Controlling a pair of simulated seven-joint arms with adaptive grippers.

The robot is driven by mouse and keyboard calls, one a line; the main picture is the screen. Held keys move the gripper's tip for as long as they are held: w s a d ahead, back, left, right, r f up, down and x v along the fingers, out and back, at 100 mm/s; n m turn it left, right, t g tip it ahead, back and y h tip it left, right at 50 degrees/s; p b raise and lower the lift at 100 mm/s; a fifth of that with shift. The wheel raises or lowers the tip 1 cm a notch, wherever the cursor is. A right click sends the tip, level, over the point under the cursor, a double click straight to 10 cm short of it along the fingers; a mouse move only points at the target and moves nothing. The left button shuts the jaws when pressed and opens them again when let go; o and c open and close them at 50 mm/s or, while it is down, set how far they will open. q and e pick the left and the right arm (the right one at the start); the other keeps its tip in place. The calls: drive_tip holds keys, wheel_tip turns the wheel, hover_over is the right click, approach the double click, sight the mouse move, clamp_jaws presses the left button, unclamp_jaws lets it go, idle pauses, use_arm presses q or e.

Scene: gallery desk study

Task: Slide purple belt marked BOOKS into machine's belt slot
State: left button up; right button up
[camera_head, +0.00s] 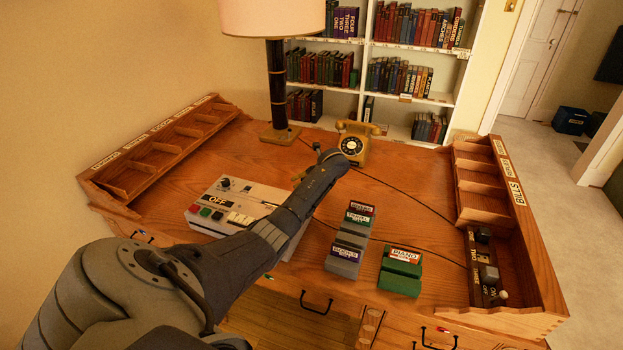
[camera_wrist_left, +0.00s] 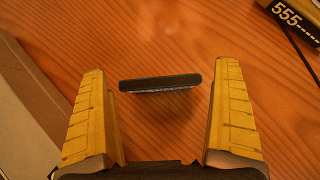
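The purple-labelled BOOKS piece (camera_head: 346,252) sits in a grey block on the desk, in front of other labelled pieces. The machine (camera_head: 215,227), pale with an OFF display and coloured buttons, stands left of it, partly hidden by my left arm. I cannot make out its belt slot. My left gripper (camera_head: 318,165) is over the desk between machine and telephone, away from the BOOKS piece. In the left wrist view its yellow-padded fingers (camera_wrist_left: 162,70) are apart. A thin dark slab (camera_wrist_left: 160,83) shows between them, touching neither; I cannot tell what it is. My right gripper is not seen.
A yellow telephone (camera_head: 355,143) and a lamp (camera_head: 277,90) stand at the back. Wooden pigeonholes (camera_head: 165,150) line the left, with a switch panel (camera_head: 485,268) at right. Dark cords cross the desk.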

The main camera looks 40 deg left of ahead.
use_arm(q)
drive_tip(key=shift+r, duration=0.25)
drive_tip(key=v, duration=1.2)
drive_tip(key=shift+w, duration=0.1)
idle(0.4)
